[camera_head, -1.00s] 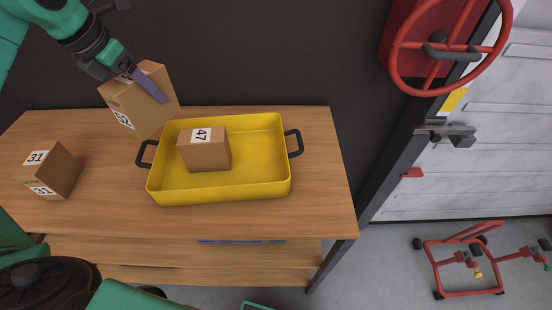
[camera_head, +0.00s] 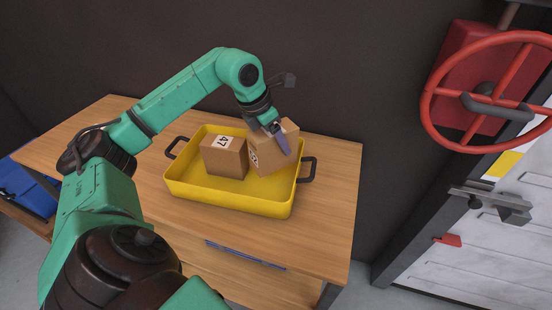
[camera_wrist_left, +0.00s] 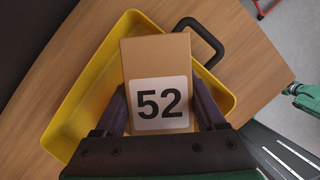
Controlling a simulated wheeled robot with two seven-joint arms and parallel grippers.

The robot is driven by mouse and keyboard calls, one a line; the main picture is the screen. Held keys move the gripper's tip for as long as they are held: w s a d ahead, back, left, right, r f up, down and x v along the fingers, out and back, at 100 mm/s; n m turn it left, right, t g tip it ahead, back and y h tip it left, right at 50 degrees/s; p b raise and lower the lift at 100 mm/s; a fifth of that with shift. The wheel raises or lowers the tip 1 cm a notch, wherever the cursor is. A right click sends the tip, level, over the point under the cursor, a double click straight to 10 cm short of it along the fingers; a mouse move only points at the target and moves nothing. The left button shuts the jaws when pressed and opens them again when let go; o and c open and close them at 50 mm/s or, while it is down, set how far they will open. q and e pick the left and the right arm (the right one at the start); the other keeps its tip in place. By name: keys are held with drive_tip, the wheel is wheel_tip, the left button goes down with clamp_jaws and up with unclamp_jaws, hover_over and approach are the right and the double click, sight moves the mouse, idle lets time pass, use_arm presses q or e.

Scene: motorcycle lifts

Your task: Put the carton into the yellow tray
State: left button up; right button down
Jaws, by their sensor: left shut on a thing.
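The yellow tray (camera_head: 228,200) stands on the wooden table and has black handles at its two ends. A brown carton labelled 47 (camera_head: 223,160) sits inside it, left of its middle. My left gripper (camera_head: 280,140) is shut on a carton labelled 52 (camera_head: 262,163). It holds this carton, a little tilted, at the right part of the tray; I cannot tell whether it touches the tray floor. In the left wrist view the 52 carton (camera_wrist_left: 158,60) is between the two fingers, with the yellow tray (camera_wrist_left: 85,92) behind it. My right gripper is not in view.
The wooden table (camera_head: 326,200) has bare room around the tray. A dark wall stands behind it. A red handwheel (camera_head: 483,95) and a white door (camera_head: 470,250) are at the right. My left arm covers the table's left part, and the carton labelled 31 is not visible now.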

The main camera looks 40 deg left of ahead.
sight(277, 158)
use_arm(q)
wheel_tip(277, 158, down, 2)
drive_tip(key=shift+f, duration=0.1)
wheel_tip(277, 158, down, 4)
drive_tip(key=shift+r, duration=0.1)
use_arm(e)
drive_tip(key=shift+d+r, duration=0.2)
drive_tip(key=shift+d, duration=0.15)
use_arm(q)
drive_tip(key=o, duration=1.2)
drive_tip(key=shift+f, duration=0.25)
drive_tip(key=o, duration=0.4)
drive_tip(key=shift+c, duration=0.2)
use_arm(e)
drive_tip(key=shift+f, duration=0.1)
